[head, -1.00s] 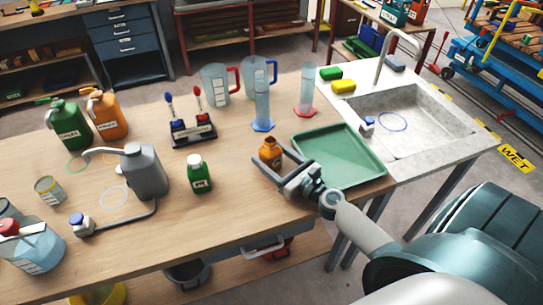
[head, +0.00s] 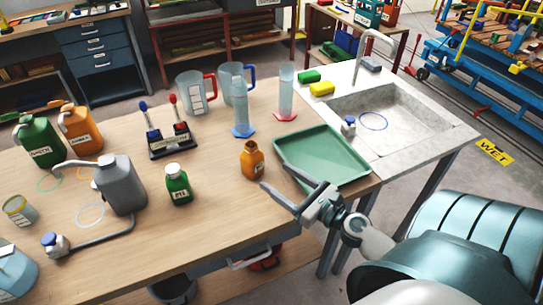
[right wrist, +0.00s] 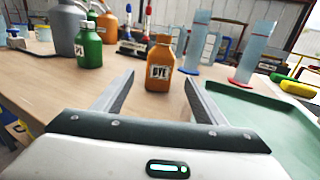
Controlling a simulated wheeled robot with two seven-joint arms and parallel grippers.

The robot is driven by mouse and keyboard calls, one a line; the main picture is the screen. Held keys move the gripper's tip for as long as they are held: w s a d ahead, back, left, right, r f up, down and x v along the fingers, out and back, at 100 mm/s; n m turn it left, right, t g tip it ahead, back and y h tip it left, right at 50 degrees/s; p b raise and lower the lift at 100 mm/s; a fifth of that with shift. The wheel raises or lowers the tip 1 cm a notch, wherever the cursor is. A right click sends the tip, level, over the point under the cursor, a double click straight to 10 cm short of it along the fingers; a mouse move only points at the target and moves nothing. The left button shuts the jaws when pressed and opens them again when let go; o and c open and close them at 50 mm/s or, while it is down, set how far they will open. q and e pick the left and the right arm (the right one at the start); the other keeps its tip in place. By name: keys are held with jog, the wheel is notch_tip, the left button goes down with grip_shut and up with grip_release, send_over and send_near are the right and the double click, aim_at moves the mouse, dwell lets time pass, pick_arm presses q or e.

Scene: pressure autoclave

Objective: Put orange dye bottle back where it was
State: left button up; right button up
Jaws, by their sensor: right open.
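The orange dye bottle (head: 252,161) stands upright on the wooden table, just left of the green tray (head: 335,172). It also shows in the right wrist view (right wrist: 160,70), its "DYE" label facing my gripper. My right gripper (head: 294,190) is open and empty, in front of the bottle and apart from it. In the right wrist view its two fingers (right wrist: 154,92) point toward the bottle, which is beyond their tips. My left gripper is in neither view.
A green bottle (head: 178,184) stands left of the dye bottle, with a grey can (head: 122,186) beyond it. Blue- and red-based cylinders (head: 241,105) (head: 286,92) stand behind. The sink (head: 400,120) is at the right. Bare table lies between the two small bottles.

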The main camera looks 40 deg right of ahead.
jog(key=shift+s+d, duration=0.1)
jog(key=shift+s, duration=0.4)
jog(key=shift+s, duration=0.15)
